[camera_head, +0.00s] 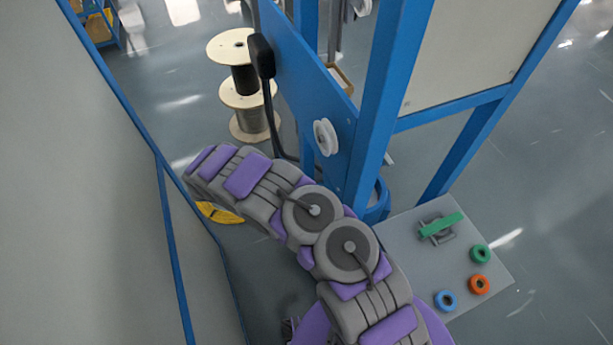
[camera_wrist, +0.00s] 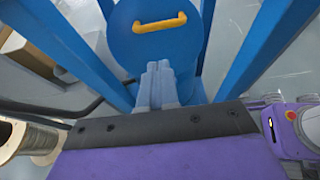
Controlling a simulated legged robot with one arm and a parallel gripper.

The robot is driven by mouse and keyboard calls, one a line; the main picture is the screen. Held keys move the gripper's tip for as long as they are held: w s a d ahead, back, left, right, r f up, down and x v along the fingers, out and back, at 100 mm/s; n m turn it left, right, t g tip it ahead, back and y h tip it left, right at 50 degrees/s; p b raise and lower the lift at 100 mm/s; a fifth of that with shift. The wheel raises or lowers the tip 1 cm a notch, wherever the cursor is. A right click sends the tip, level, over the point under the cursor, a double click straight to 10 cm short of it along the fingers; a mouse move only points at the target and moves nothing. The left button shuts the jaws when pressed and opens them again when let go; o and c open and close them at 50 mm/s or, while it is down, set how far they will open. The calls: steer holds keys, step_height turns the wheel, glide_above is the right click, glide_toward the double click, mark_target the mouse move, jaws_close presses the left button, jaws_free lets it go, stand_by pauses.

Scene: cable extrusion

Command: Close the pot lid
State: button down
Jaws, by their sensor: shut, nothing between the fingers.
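The pot lid (camera_wrist: 130,50) is a blue round disc with a yellow handle (camera_wrist: 160,24) across its upper part, at the top middle of the wrist view between blue posts. My gripper (camera_wrist: 158,68) is shut and empty, its grey fingers together in front of the disc's lower edge. The fingers hide part of the disc and what lies below it. I cannot tell whether they touch it, or how the lid sits on its pot. In the head view, a blue rounded part (camera_head: 378,205) shows behind the post, mostly hidden. My gripper cannot be made out there.
A blue frame post (camera_head: 392,90) and panel (camera_head: 310,75) stand close beside my arm. Wire spools (camera_head: 247,105) stand behind. A grey board (camera_head: 480,255) with a green handle (camera_head: 441,224) and coloured rings is at right. A grey wall (camera_head: 80,200) bounds the left.

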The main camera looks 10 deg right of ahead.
steer(key=w+d+f+h+b, duration=0.2)
steer(key=d+f, duration=0.3)
steer(key=d, duration=0.7)
steer(key=shift+d+f+t+h+b, duration=0.2)
steer(key=shift+t+h+b, duration=0.1)
steer(key=shift+h+b, duration=0.45)
steer(key=shift+w+a, duration=0.1)
steer(key=shift+a, duration=0.1)
steer(key=shift+d, duration=0.1)
